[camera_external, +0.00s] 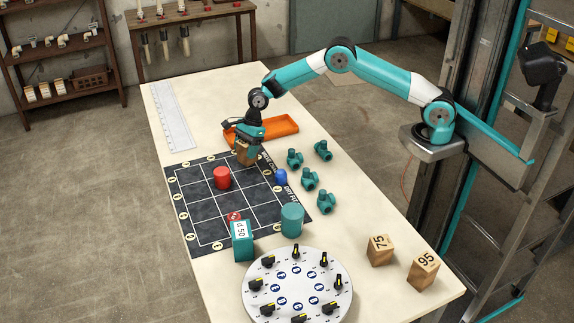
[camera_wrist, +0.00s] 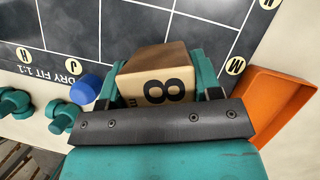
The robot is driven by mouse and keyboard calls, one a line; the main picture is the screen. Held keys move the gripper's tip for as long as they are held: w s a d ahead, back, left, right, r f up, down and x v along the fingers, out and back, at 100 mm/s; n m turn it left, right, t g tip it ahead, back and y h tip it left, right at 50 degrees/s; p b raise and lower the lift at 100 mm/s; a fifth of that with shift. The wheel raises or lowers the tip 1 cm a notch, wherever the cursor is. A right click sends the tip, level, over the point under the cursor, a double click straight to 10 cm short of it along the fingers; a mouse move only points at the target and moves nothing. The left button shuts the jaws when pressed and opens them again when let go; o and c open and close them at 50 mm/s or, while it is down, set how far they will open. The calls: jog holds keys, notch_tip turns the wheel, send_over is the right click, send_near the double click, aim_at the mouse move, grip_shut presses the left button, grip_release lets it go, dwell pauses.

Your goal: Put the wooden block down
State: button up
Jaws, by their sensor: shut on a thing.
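The wooden block (camera_external: 246,152) is held in my gripper (camera_external: 247,144) at the far right corner of the dark grid mat (camera_external: 203,209). In the wrist view the block (camera_wrist: 154,80) shows a dark figure that looks like an 8 on its face. The teal fingers of my gripper (camera_wrist: 158,88) are shut on its two sides. I cannot tell whether the block's underside touches the mat or hangs just above it.
A red cylinder (camera_external: 222,178) and a blue piece (camera_external: 281,177) stand nearby. An orange tray (camera_external: 283,127) lies behind my gripper. Several teal valves (camera_external: 310,179) stand right of the mat. A teal cylinder (camera_external: 292,220), a teal block (camera_external: 242,241) and a round dial board (camera_external: 297,287) are nearer.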

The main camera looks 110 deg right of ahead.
jog(key=shift+f, duration=1.35)
jog(key=shift+f, duration=0.15)
jog(key=o, duration=1)
